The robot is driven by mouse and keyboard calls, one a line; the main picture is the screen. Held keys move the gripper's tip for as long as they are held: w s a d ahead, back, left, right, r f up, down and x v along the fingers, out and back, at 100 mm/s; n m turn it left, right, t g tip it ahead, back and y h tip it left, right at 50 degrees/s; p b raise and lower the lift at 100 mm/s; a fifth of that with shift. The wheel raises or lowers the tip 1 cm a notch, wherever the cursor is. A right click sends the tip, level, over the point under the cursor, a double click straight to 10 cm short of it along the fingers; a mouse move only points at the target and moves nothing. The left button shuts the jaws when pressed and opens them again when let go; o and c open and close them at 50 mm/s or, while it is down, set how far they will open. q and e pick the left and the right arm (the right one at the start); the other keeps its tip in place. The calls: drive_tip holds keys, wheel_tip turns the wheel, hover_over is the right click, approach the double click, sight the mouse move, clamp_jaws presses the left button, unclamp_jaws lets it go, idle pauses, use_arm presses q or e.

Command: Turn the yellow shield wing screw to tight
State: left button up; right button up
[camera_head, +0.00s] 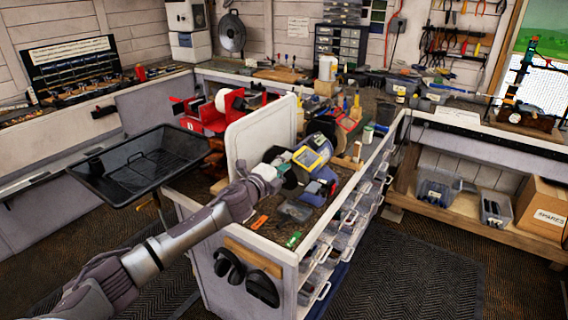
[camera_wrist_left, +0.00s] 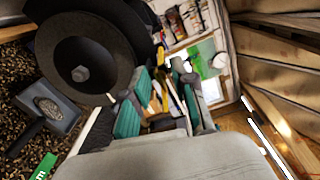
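The yellow shield (camera_head: 307,160) is on the bench grinder, whose blue part (camera_head: 320,187) sits on the cluttered cabinet top. My left gripper (camera_head: 279,158) is just left of the shield in the head view, above the dark round wheel or guard. In the left wrist view its two teal-padded fingers (camera_wrist_left: 160,106) stand apart with a gap between them. I cannot make out anything held. A large black round guard (camera_wrist_left: 82,72) with a hex nut fills the upper left of that view. The wing screw is too small or hidden to tell. My right gripper is not in view.
A white upright panel (camera_head: 240,143) stands left of the grinder, close to my arm. An orange item (camera_head: 259,222), a green item (camera_head: 293,240) and a grey tray (camera_head: 296,211) lie on the near cabinet top. A black tray (camera_head: 135,163) is at the left.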

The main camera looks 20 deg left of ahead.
use_arm(q)
drive_tip(key=shift+o, duration=0.2)
drive_tip(key=s+a, duration=0.1)
drive_tip(key=s, duration=1.1)
drive_tip(key=shift+a, duration=0.3)
drive_tip(key=shift+w, duration=0.1)
